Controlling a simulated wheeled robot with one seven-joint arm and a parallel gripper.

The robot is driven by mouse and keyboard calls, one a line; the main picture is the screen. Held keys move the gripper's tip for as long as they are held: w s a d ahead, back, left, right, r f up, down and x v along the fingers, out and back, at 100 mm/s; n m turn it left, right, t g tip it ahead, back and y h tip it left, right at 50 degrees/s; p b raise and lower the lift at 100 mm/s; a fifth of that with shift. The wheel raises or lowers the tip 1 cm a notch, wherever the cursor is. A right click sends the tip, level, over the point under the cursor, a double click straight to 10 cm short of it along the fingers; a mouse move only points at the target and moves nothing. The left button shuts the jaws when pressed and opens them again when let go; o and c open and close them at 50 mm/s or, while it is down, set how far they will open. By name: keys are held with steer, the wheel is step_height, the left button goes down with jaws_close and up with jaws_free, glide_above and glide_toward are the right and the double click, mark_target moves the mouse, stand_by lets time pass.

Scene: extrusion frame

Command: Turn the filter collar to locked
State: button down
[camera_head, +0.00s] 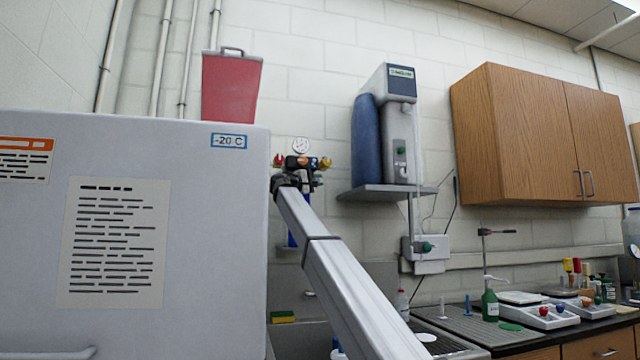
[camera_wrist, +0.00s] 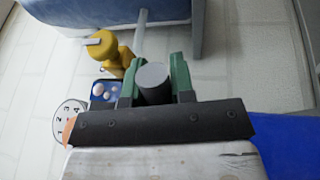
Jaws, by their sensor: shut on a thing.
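My gripper (camera_head: 292,180) is at the end of my raised arm, against a wall-mounted fitting with a dark body (camera_head: 301,163). In the wrist view my gripper (camera_wrist: 154,84) has its green fingers shut on a grey round-ended cylinder (camera_wrist: 153,76). I cannot tell whether this cylinder is part of the filter collar. No lock marking can be read. A yellow valve part (camera_wrist: 103,47) and a round numbered gauge (camera_wrist: 70,121) sit to its left. A blue upright part (camera_head: 292,237) shows below the fitting, partly behind my arm.
A large grey freezer (camera_head: 200,180) stands close on the left, with a red container (camera_head: 231,88) above it. A water unit (camera_head: 400,135) is on a wall shelf (camera_head: 388,192) to the right. A wooden cabinet (camera_head: 530,140) hangs farther right, above a cluttered bench.

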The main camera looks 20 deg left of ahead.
steer(key=shift+s+a+m+g+h, duration=0.35)
steer(key=shift+s+m+g+h, duration=0.2)
steer(key=shift+g+h, duration=0.2)
steer(key=c, duration=1)
jaws_free()
steer(key=shift+f, duration=0.1)
steer(key=shift+o, duration=0.2)
